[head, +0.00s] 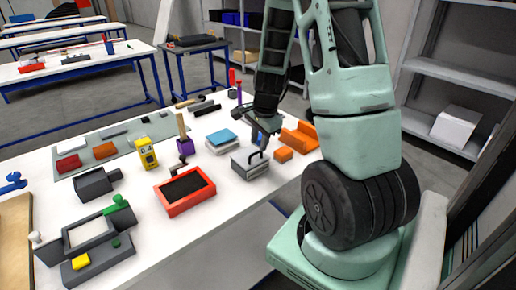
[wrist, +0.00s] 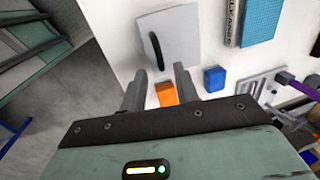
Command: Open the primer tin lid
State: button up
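A grey box-shaped tin (head: 250,166) with a dark bar handle (head: 257,157) on top stands near the table's right edge in the head view; I take it as the primer tin. Its lid looks shut. In the wrist view the pale grey lid (wrist: 180,38) is at the top, with its black curved handle (wrist: 155,50) near its left side. My gripper (head: 262,143) is just above the tin. In the wrist view its two fingers (wrist: 160,78) are apart, with nothing held between them. The fingertips lie just below the tin in that picture, apart from the handle.
A small orange block (head: 283,154) and an orange angled piece (head: 300,138) lie close right of the tin. A blue-topped stack (head: 221,139) lies behind it. A red tray (head: 173,205) stands to its left. A blue block (wrist: 215,78) shows in the wrist view.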

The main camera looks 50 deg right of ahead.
aim_at(258, 161)
jog(key=shift+w+f, duration=0.15)
jog(key=shift+f, duration=0.65)
jog(key=shift+w+f, duration=0.15)
jog(key=shift+f, duration=0.6)
grip_shut()
jog(key=shift+w+r+p, duration=0.1)
jog(key=shift+r+p, duration=0.1)
jog(key=shift+p, duration=0.25)
